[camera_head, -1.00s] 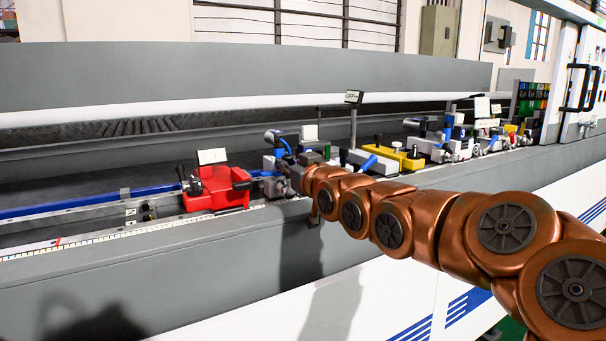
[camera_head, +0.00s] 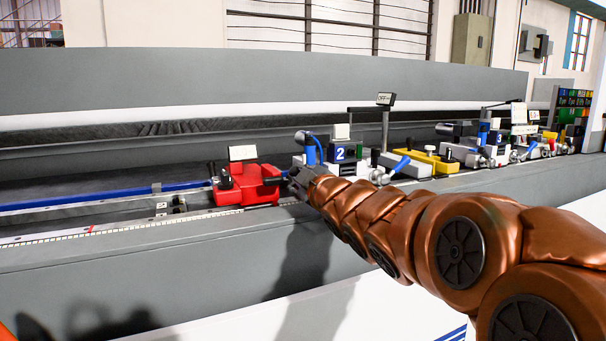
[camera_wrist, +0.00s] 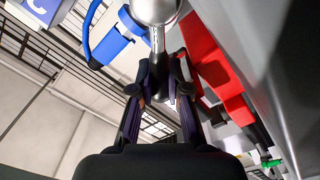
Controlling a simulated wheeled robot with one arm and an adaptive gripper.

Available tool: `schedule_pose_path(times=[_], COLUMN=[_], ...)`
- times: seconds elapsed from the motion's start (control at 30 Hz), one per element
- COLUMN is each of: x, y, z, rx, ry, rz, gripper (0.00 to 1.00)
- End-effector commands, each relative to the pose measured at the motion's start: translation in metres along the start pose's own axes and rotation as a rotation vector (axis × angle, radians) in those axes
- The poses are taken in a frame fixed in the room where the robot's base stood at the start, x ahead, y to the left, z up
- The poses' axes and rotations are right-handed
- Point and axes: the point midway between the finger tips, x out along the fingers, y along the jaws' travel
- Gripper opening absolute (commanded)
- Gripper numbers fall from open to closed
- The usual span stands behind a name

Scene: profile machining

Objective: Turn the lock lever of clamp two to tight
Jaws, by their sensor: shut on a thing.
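Clamp two, a grey unit with a blue number 2 plate (camera_head: 340,153), stands on the machine rail just right of the red block. In the head view my gripper (camera_head: 297,184) is low in front of clamp two, close to the red block's right side; its fingertips are hard to make out there. In the wrist view my gripper (camera_wrist: 158,85) is shut around the end of the lock lever (camera_wrist: 158,42), a slim metal rod running up to a round metal hub.
The red block (camera_head: 250,186) sits close on the left and also shows in the wrist view (camera_wrist: 215,65). A blue cylinder with a hose (camera_wrist: 112,42) is beside the lever. A yellow unit (camera_head: 428,160) and more clamps stand further right. The grey front ledge (camera_head: 150,262) is clear.

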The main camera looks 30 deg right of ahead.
Motion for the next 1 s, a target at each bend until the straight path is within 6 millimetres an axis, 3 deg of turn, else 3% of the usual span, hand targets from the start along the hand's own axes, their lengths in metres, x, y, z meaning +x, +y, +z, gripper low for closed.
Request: schedule_pose_path(times=[0.77,0.8,1.0], x=[0.0002,0.0002,0.0001], y=[-0.0085,-0.0086,-0.0076], z=[0.0028,0.0028,0.0017], rx=[-0.096,-0.096,-0.095], ry=[-0.005,-0.005,-0.003], rz=[-0.005,-0.005,-0.003], gripper=[0.00,0.20,0.40])
